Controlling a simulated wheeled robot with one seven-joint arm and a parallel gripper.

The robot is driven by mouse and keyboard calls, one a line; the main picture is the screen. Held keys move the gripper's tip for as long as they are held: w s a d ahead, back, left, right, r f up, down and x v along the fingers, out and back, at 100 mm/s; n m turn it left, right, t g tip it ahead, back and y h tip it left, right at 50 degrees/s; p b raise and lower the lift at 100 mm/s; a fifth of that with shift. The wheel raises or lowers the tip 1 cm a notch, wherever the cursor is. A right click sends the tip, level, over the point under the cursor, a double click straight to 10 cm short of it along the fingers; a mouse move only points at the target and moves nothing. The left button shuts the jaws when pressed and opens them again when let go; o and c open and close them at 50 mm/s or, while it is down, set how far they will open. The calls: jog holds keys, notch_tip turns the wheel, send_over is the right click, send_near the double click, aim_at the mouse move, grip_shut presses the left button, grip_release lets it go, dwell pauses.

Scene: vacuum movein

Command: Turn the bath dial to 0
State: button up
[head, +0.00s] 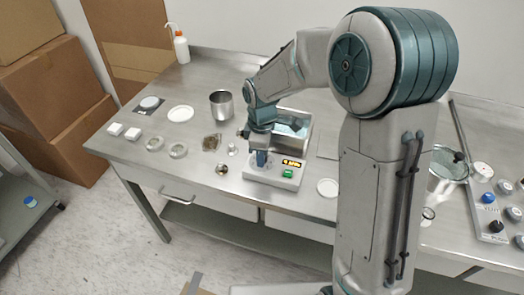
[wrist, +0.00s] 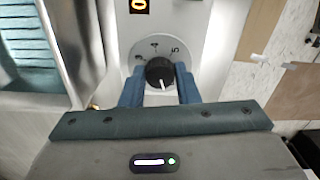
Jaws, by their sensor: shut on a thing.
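The water bath (head: 300,129) stands on the steel bench, with a pale front panel carrying a lit orange display (head: 291,163) and a green button (head: 288,173). The display shows partly in the wrist view (wrist: 139,5). The bath dial (wrist: 160,72) is a round black knob with a white pointer line, which lies toward the bottom of the picture. Small marks ring it, one resembling a 5 at upper right; the others are too small to read surely. My gripper (wrist: 160,88) is shut on the dial, a blue finger on each side. In the head view my gripper (head: 262,160) hides the dial.
A metal beaker (head: 221,104), white dish (head: 180,114) and several small items stand left of the bath. A white disc (head: 327,188) lies to its right. A panel of knobs (head: 497,210) is at far right. Cardboard boxes (head: 45,90) are stacked at left.

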jog(key=shift+w+a+r+n+p, duration=0.1)
jog(key=shift+n+p, duration=0.35)
jog(key=shift+n, duration=1.05)
jog(key=o, duration=1)
jog(key=shift+c, duration=0.2)
notch_tip(320, 180, up, 14)
